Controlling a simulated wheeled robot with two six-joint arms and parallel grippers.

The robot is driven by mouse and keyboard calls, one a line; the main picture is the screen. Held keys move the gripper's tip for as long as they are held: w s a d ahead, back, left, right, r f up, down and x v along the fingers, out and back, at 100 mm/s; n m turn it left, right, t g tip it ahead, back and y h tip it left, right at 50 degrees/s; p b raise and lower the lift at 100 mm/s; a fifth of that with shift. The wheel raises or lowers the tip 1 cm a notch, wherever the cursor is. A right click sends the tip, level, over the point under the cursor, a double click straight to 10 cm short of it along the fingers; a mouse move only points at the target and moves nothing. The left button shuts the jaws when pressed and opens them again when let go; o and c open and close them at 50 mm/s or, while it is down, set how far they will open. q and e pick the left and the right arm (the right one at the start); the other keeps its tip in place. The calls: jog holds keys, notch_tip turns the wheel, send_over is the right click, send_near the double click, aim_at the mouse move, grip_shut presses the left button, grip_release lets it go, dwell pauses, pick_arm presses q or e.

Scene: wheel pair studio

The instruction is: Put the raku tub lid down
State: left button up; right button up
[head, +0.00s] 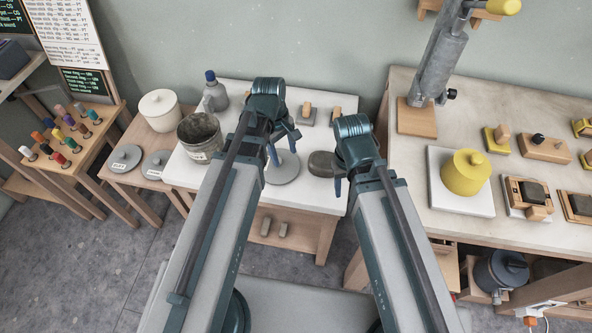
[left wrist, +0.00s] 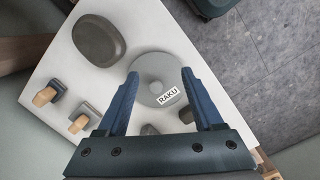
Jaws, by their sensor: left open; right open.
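The raku tub lid is a flat grey disc (left wrist: 158,68) with a small knob and a white RAKU label. It lies on the white-topped table (head: 240,90), partly hidden behind my left gripper in the head view (head: 284,170). My left gripper (head: 284,148) is open above the lid; in the left wrist view the lid shows between its two blue fingers (left wrist: 160,76), with no clear grip on it. A dark open tub (head: 200,136) with a label stands at the left of the same table. My right gripper (head: 345,188) is open and empty near the table's right edge.
A dark rounded block (head: 322,164) lies just right of the lid. A grey bottle (head: 214,92) stands behind the tub. Two more grey lids (head: 125,158) and a white lidded tub (head: 159,110) are on the left table. A yellow tub (head: 466,172) stands on the right bench.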

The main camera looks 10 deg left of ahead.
pick_arm(q)
jog(key=s+d+m+y, duration=0.2)
jog(key=s+d+m, duration=0.4)
jog(key=m, duration=0.8)
jog(key=s, duration=0.2)
jog(key=shift+s+d+y, duration=0.3)
jog(key=shift+s+d, duration=0.05)
jog(key=shift+s, duration=0.05)
